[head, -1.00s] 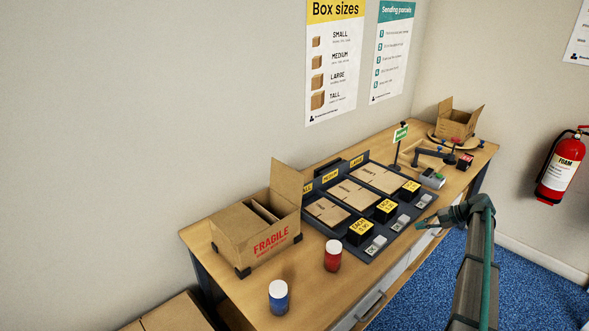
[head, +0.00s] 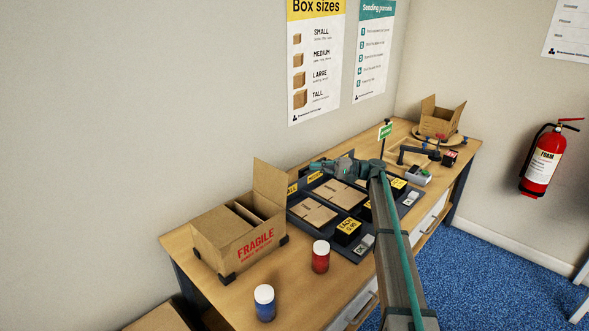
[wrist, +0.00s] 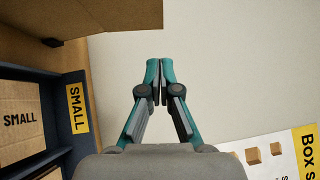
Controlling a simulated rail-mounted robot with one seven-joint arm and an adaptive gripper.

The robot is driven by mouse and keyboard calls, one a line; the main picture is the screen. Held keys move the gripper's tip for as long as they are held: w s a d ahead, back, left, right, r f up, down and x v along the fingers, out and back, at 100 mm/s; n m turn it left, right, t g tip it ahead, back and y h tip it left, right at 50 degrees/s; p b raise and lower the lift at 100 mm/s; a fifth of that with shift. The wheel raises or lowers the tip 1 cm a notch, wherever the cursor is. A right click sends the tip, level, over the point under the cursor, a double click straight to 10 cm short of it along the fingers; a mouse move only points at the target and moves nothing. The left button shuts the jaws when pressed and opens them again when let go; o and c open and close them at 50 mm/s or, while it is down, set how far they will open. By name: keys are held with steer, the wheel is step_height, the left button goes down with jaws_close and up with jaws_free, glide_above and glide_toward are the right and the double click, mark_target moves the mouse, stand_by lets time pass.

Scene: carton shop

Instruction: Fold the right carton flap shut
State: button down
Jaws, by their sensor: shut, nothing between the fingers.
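The brown carton marked FRAGILE (head: 255,245) stands at the near left end of the bench. Its right flap (head: 269,186) stands up, tilted slightly outward. Other, inner flaps lie partly over the opening. My gripper (head: 314,166) is in the air to the right of the raised flap, apart from it, pointing left. In the wrist view the gripper (wrist: 160,62) has its fingertips together, with nothing between them. A brown cardboard panel (wrist: 105,15), which looks like the raised flap, shows at the upper left there, clear of the fingers.
A dark rack (head: 296,212) with flat cartons lies right of the carton, below my arm. A red jar (head: 320,258) and a blue jar (head: 265,304) stand in front. A second open carton (head: 438,122) stands at the far end. The wall with posters (head: 316,60) is close behind.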

steer(key=a, duration=0.2)
steer(key=p, duration=0.3)
glide_toward(270, 166)
steer(key=w+a, duration=0.3)
steer(key=a, duration=0.1)
steer(key=shift+s+a+r, duration=0.15)
steer(key=shift+s+a, duration=1.1)
steer(key=shift+s, duration=0.1)
